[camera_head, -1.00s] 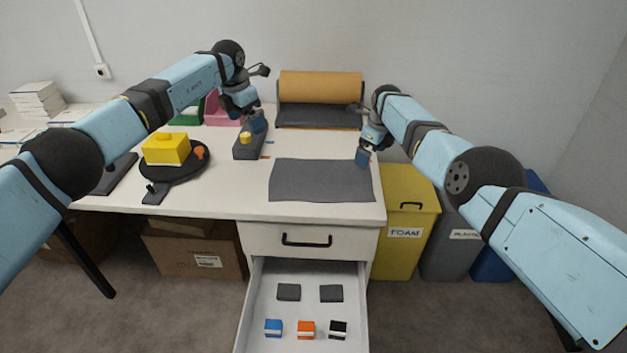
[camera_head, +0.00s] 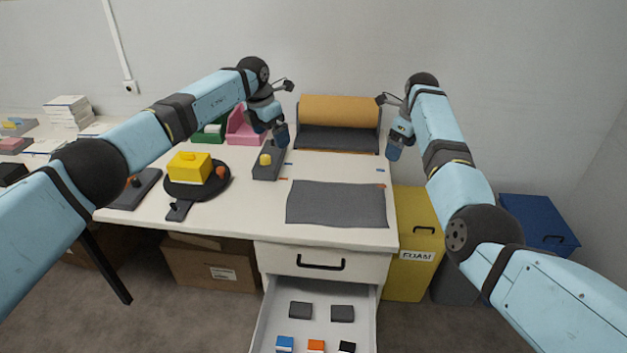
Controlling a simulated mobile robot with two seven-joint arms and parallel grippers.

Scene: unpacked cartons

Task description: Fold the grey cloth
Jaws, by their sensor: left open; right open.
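The grey cloth (camera_head: 337,204) lies flat and spread out on the white tabletop, near its front right edge. My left gripper (camera_head: 282,136) is open and empty above the table, behind and to the left of the cloth, near a dark block with a yellow knob. My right gripper (camera_head: 393,153) is open and empty, behind and to the right of the cloth, by the table's right edge. Neither gripper touches the cloth.
A roll holder with brown paper (camera_head: 339,112) stands at the back. A yellow box on a black turntable (camera_head: 197,183) is at the left. An open drawer (camera_head: 318,322) with small blocks juts out in front.

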